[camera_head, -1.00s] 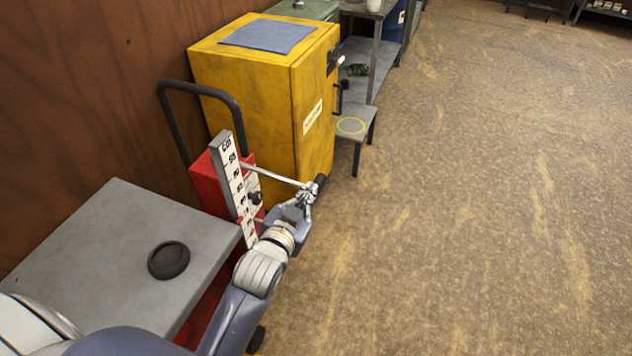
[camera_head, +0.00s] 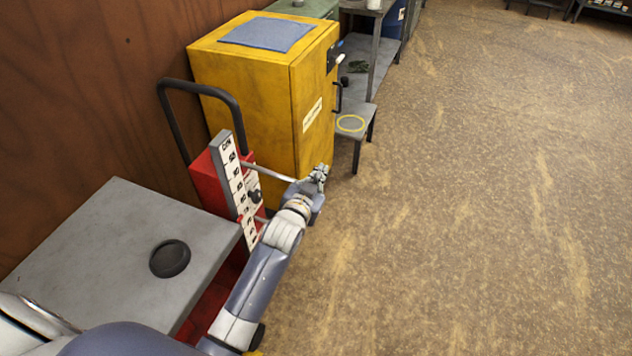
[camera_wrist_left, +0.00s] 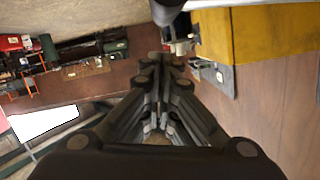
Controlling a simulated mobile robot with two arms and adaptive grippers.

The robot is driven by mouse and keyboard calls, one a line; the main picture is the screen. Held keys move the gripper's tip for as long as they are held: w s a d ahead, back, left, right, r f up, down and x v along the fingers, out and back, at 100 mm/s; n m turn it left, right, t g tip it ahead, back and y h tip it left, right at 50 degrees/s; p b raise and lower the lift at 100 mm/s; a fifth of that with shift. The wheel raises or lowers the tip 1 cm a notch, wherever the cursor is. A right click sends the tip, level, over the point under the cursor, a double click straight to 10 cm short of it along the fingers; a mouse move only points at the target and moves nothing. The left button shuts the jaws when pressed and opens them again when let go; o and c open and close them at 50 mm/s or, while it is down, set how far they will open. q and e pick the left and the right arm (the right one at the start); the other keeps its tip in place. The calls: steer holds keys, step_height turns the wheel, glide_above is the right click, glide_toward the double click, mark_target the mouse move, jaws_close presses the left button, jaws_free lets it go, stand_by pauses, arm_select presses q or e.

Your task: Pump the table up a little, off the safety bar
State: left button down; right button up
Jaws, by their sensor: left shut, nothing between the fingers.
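The lift table has a grey top (camera_head: 105,245) and a red body with an upright scale (camera_head: 238,190) at its far end. A thin metal pump lever (camera_head: 268,173) sticks out to the right from the red body. My left gripper (camera_head: 320,172) is shut and empty at the lever's outer end and covers the lever's black grip. Whether they touch I cannot tell. In the left wrist view the closed fingers (camera_wrist_left: 158,125) show, with a dark rod end (camera_wrist_left: 168,10) at the top edge. The safety bar cannot be made out. My right gripper is out of view.
A round black pad (camera_head: 170,258) lies on the table top. A yellow cabinet (camera_head: 265,95) stands close behind the lever. A black push handle (camera_head: 198,88) rises by the wooden wall. A small grey step (camera_head: 352,124) is beyond. The floor to the right is clear.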

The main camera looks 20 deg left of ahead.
arm_select(q)
steer(key=shift+s+a+f, duration=0.1)
steer(key=shift+a+f, duration=0.1)
steer(key=shift+f, duration=0.35)
steer(key=shift+a+f, duration=0.15)
steer(key=shift+f, duration=0.5)
